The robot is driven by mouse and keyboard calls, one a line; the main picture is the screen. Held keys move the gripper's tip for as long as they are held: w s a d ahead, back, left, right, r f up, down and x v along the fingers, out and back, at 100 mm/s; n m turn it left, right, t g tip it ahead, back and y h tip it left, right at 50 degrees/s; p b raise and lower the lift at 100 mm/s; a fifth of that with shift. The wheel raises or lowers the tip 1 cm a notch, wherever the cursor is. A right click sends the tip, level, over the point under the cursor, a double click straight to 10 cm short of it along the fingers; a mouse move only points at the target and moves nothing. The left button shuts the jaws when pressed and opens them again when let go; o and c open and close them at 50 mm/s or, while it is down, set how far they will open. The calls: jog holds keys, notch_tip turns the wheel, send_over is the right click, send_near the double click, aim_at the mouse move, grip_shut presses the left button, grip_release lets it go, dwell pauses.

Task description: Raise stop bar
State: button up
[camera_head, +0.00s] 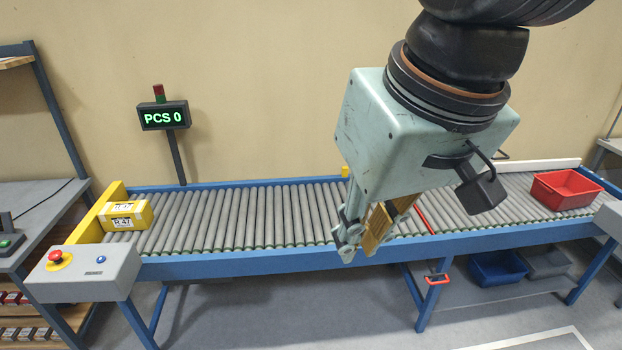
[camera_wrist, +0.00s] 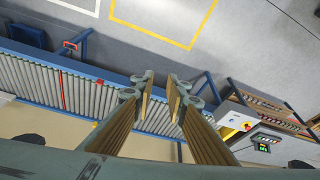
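A thin red bar (camera_head: 425,220), which looks like the stop bar, crosses the rollers of the conveyor (camera_head: 270,216) right of the middle. It also shows in the wrist view (camera_wrist: 62,92). I cannot tell how far it stands above the rollers. A red handle-like frame (camera_head: 437,279) sits at the conveyor's front below the bar, and shows in the wrist view (camera_wrist: 70,46). My gripper (camera_head: 362,248) hangs above the conveyor's front rail, left of the bar and the handle. Its fingers (camera_wrist: 162,88) are apart with nothing between them.
A yellow box (camera_head: 128,216) lies at the conveyor's left end, behind a control box (camera_head: 83,272) with a red button. A red bin (camera_head: 565,189) sits on the right rollers. A blue bin (camera_head: 497,268) stands under the conveyor. A display (camera_head: 164,115) reads PCS 0.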

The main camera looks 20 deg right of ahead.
jog(key=w+d+f+m+b, duration=0.1)
jog(key=w+d+f+m, duration=0.4)
jog(key=w+d, duration=0.6)
jog(key=w+d+f+m+b, duration=0.1)
jog(key=w+d+f+m, duration=0.2)
jog(key=w+d+f, duration=0.75)
jog(key=w+d+f+m+g+b, duration=0.1)
jog(key=w+d+f+m, duration=0.2)
jog(key=w+d+f, duration=0.3)
jog(key=w+d+f+m+b, duration=0.15)
jog(key=w+d+f, duration=0.25)
jog(key=d, duration=0.5)
jog(key=m+g+b, duration=0.1)
jog(key=m, duration=0.8)
send_over(440, 282)
jog(key=s+a, duration=0.1)
jog(key=s, duration=0.2)
notch_tip(440, 282, down, 32)
jog(key=shift+w+f+n+h, duration=0.1)
jog(key=shift+w+n+h, duration=0.15)
jog(key=shift+h, duration=0.05)
jog(key=shift+f, duration=0.15)
